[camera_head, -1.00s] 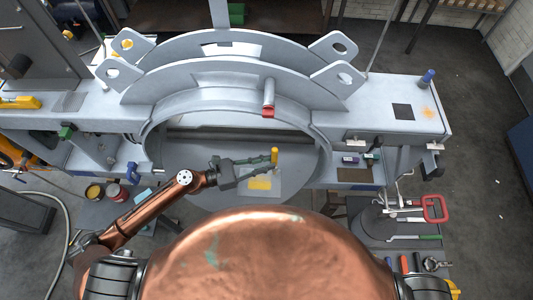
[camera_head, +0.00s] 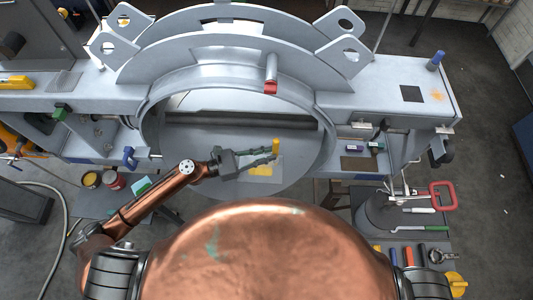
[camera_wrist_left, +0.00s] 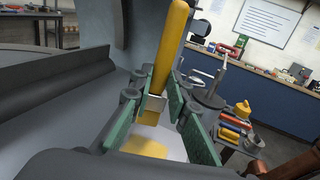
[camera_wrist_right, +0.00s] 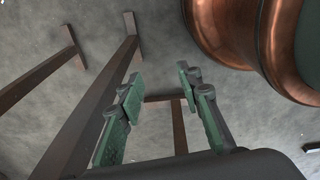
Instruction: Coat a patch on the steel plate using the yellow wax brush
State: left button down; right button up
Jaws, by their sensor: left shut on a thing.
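My left gripper (camera_head: 268,157) is shut on the yellow wax brush (camera_head: 276,146) and holds it upright over the steel plate (camera_head: 288,169). In the left wrist view the brush's yellow handle (camera_wrist_left: 172,45) rises between the fingers (camera_wrist_left: 157,98), with a metal band low on it. A yellow patch (camera_head: 261,170) lies on the plate near the brush; it also shows in the left wrist view (camera_wrist_left: 146,148). Whether the brush tip touches the plate is hidden. My right gripper (camera_wrist_right: 157,85) shows only in its wrist view, open and empty above the floor.
A large grey ring assembly (camera_head: 240,60) stands behind the plate. A red-ended cylinder (camera_head: 271,78) juts from it. Cans (camera_head: 113,181) stand at lower left. A tool stand with a red-handled tool (camera_head: 441,197) is at right. Beams (camera_wrist_right: 90,105) lie near my right gripper.

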pick_arm(q)
jog(key=shift+s+f, duration=0.15)
jog(key=shift+f, duration=0.1)
jog(key=shift+f+b, duration=0.1)
jog(key=shift+b, duration=0.2)
pick_arm(e)
jog(key=shift+w+a+f, duration=0.3)
jog(key=shift+w+a, duration=0.05)
jog(key=shift+w, duration=0.25)
pick_arm(q)
jog(key=shift+f, duration=0.35)
pick_arm(e)
jog(key=shift+s+d+f, duration=0.1)
jog(key=shift+s+f, duration=0.15)
jog(key=shift+s, duration=0.1)
pick_arm(q)
jog(key=shift+f+b, duration=0.25)
jog(key=shift+b, duration=0.2)
pick_arm(e)
jog(key=shift+d+f, duration=0.2)
